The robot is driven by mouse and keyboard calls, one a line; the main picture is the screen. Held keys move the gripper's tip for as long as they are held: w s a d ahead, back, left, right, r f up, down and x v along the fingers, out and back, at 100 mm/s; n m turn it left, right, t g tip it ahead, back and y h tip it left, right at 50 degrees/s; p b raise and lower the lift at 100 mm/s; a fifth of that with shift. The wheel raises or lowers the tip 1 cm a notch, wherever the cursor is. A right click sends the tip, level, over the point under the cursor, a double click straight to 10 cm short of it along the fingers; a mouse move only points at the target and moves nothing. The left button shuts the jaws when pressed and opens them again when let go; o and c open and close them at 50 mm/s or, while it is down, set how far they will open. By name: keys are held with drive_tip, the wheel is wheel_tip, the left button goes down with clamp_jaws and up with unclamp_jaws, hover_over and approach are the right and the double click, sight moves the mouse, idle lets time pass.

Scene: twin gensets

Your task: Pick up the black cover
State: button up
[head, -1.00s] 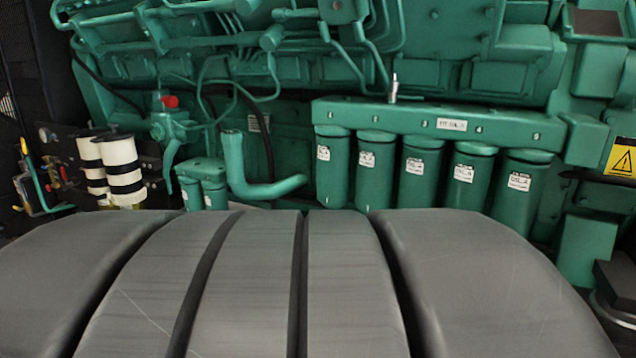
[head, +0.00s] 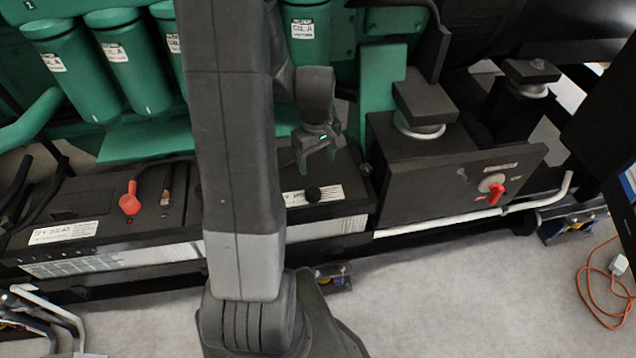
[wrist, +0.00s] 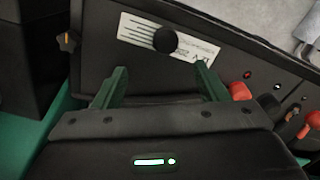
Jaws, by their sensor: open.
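The black cover, a small round dark knob (head: 313,194), sits on top of the right black battery (head: 352,212), by its white label. In the wrist view the cover (wrist: 165,39) shows against the label (wrist: 150,30), just beyond the fingertips and roughly centred between them. My gripper (head: 318,158) hangs above the battery, a little above the cover in the head view. In the wrist view its two green fingers (wrist: 162,76) are spread apart with nothing between them. The cover's underside is hidden.
A red cover (head: 129,200) stands on the left battery (head: 60,205). Green filter canisters (head: 135,65) hang behind. A black box with a red switch (head: 495,190) stands to the right, beside a white pipe (head: 450,222). Grey floor (head: 440,290) in front is clear.

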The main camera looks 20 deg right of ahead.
hover_over(313, 190)
drive_tip(key=f, duration=0.7)
drive_tip(key=shift+s+d+f, duration=0.25)
drive_tip(key=shift+d+f, duration=0.1)
drive_tip(key=f, duration=0.4)
drive_tip(key=shift+w+a+p, duration=0.25)
drive_tip(key=shift+a+p, duration=0.15)
drive_tip(key=shift+f, duration=0.6)
drive_tip(key=c, duration=1)
